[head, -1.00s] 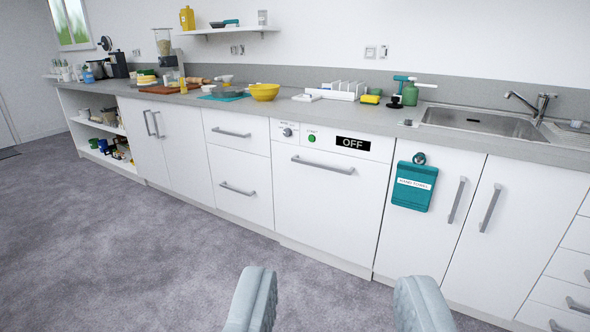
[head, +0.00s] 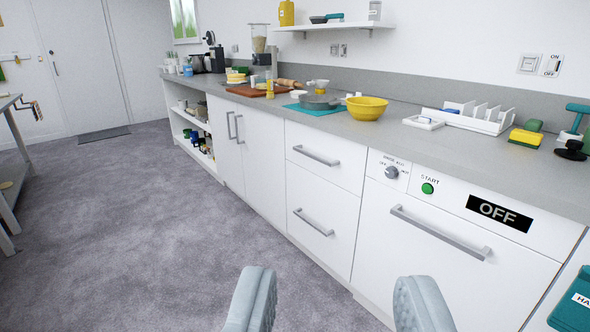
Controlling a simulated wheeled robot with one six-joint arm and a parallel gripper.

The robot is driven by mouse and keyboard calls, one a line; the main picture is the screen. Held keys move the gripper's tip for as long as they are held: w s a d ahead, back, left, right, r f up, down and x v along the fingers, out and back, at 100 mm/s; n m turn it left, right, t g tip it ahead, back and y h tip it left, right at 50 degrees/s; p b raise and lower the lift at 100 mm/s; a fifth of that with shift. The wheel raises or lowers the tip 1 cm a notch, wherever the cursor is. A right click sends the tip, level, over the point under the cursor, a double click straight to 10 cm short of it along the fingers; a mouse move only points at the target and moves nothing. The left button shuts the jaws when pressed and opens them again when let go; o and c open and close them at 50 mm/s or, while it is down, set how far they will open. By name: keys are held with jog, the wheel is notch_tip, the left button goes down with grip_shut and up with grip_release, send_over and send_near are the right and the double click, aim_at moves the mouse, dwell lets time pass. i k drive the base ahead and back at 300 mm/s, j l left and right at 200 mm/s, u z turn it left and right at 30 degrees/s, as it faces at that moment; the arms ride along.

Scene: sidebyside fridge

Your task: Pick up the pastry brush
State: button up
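My gripper (head: 335,305) shows at the bottom of the head view, its two pale fingers wide apart with nothing between them. It is over the carpet in front of the drawers, away from the counter. I cannot make out a pastry brush for certain. The grey counter (head: 405,143) carries a yellow bowl (head: 367,107), a grey pan (head: 320,101) on a teal mat (head: 303,109), a wooden board (head: 247,91) and a rolling pin (head: 290,84). Small items there are too small to tell apart.
The dishwasher (head: 430,265) reads OFF and is shut. White drawers (head: 325,175) and cupboard doors (head: 238,150) are shut, with handles jutting out. A table (head: 8,103) stands at the far left. The grey carpet (head: 150,230) between is clear.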

aim_at(270, 92)
jog(key=i+j+u, duration=0.2)
jog(key=i+u, duration=0.3)
jog(key=i, duration=0.2)
jog(key=i+l+u, duration=0.1)
jog(key=i+u, duration=0.35)
jog(key=i, duration=0.2)
jog(key=i+z, duration=0.25)
jog(key=i, duration=0.35)
jog(key=i+z, duration=0.25)
jog(key=i, duration=0.4)
jog(key=i+j+z, duration=0.25)
jog(key=i, duration=0.35)
jog(key=i+l+z, duration=0.1)
jog(key=i, duration=0.35)
jog(key=i+l+z, duration=0.15)
jog(key=i, duration=0.3)
